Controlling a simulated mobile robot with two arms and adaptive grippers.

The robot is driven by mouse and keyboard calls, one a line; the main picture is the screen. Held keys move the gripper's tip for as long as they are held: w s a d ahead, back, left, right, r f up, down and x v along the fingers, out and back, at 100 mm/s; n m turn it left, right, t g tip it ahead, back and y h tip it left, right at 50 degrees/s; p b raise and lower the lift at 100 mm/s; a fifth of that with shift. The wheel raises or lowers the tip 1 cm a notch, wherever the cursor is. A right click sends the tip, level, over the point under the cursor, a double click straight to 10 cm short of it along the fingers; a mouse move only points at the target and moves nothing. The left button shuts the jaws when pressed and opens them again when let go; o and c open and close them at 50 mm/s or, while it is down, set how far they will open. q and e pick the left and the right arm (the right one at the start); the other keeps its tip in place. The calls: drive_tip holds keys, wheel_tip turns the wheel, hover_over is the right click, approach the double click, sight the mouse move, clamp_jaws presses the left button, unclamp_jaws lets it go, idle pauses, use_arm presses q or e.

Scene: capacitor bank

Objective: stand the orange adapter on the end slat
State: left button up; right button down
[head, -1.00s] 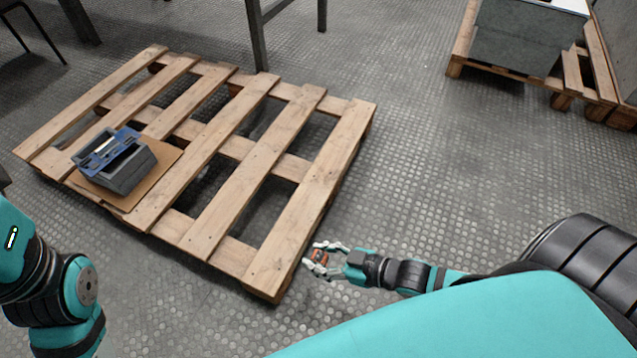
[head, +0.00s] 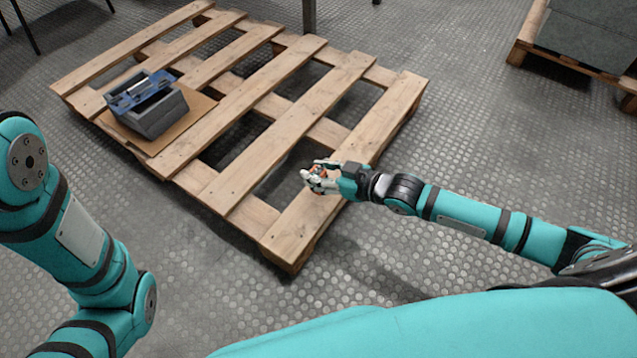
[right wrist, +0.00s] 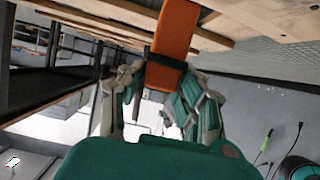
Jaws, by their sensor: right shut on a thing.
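The orange adapter (right wrist: 176,32) is between the fingers of my right gripper (right wrist: 158,85), with a dark band around its lower part in the right wrist view. In the head view only a small orange bit of it shows at my right gripper (head: 316,178), which is shut on it. That gripper appears over the end slat (head: 355,160) of the wooden pallet, near its middle; the height above the slat is hard to tell. My left arm is at the left of the head view, but its gripper is out of view.
A grey box with a blue top (head: 150,105) sits on a cardboard sheet (head: 190,122) on the pallet's left part. Open gaps lie between the slats. Another pallet (head: 560,55) with grey blocks stands at the upper right. The floor right of the pallet is clear.

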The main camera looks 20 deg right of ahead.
wheel_tip(320, 180, down, 3)
drive_tip(key=shift+r+b, duration=0.15)
drive_tip(key=shift+b, duration=0.95)
drive_tip(key=shift+f+b, duration=0.35)
drive_tip(key=shift+r, duration=0.15)
drive_tip(key=c, duration=0.9)
unclamp_jaws()
